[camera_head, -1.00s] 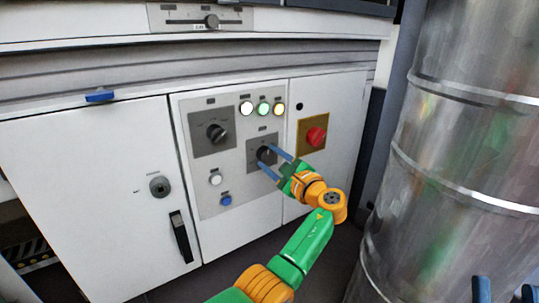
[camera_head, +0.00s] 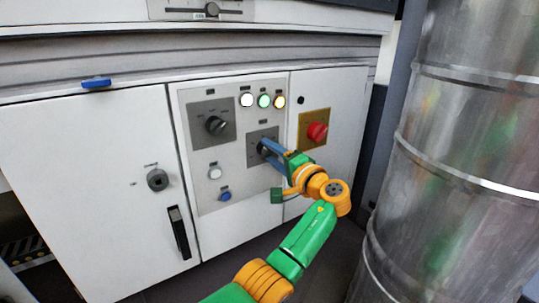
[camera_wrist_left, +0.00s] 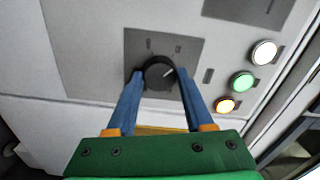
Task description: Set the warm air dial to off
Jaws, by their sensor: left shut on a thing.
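A black dial with a white pointer line (camera_wrist_left: 158,73) sits on a grey square plate, seen in the left wrist view. My left gripper (camera_wrist_left: 159,75) is shut on this dial, one blue finger on each side. In the wrist view, the pointer slants up and to the right. In the head view the dial's plate (camera_head: 256,149) is at the lower right of the control panel, and my left gripper (camera_head: 266,149) partly covers the dial. The small labels are too blurred to read.
A larger black dial (camera_head: 215,125) is at the upper left. White, green and amber lamps (camera_head: 264,101) sit above, and a red button (camera_head: 317,131) is to the right. A white button (camera_head: 214,173) and blue button (camera_head: 225,196) are below. A metal cylinder (camera_head: 455,180) stands at right.

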